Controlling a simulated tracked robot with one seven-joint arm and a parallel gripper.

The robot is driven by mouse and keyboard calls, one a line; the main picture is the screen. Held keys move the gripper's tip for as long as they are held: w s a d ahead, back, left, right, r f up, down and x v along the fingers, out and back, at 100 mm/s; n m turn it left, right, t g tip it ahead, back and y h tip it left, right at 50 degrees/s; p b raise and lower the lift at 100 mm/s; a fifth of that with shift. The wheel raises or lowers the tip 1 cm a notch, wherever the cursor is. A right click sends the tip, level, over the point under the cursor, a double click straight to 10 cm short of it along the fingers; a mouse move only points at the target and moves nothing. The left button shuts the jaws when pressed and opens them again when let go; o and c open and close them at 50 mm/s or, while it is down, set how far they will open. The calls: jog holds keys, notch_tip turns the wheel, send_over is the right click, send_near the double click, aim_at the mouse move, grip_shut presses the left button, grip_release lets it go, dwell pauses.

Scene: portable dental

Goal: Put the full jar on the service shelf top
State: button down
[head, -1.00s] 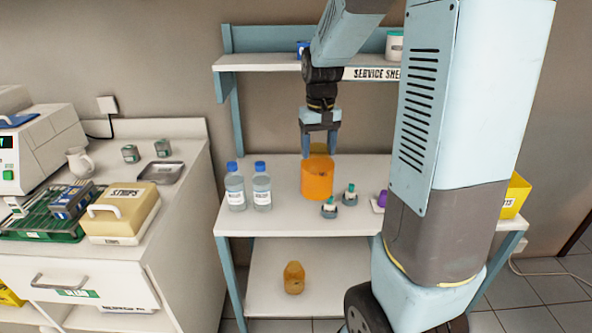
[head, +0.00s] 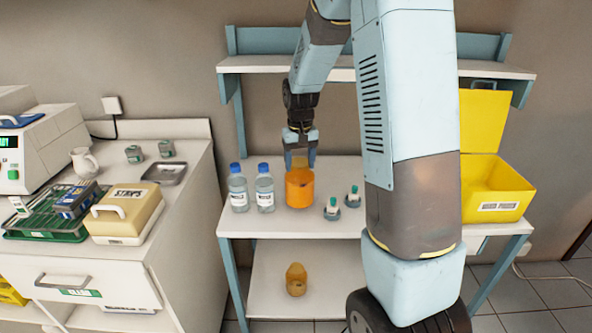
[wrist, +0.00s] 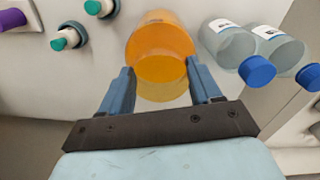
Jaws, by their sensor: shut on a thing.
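My gripper (head: 301,155) is shut on an orange jar (head: 299,188), with one finger on each side of its clear amber upper part. The jar's lower body is solid orange. It is upright, at or just above the white middle board (head: 335,170) of the shelf unit, right of two bottles. I cannot tell whether its base touches the board. In the wrist view the jar (wrist: 160,48) lies between and beyond the two fingers. The upper shelf board (head: 265,64) is above and behind; my arm covers part of it and its label.
Two clear bottles with blue caps (head: 238,188) (head: 265,188) stand close left of the jar. Two small green-topped items (head: 332,208) (head: 353,197) stand to its right. An open yellow box (head: 497,190) is at the right end. An amber jar (head: 296,280) stands on the lower shelf.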

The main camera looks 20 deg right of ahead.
jog(key=f, duration=0.2)
jog(key=shift+s+f, duration=0.2)
jog(key=shift+f, duration=0.1)
jog(key=c, duration=0.5)
grip_release()
jog(key=o, duration=0.4)
jog(key=shift+w, duration=0.1)
jog(key=shift+c, duration=0.2)
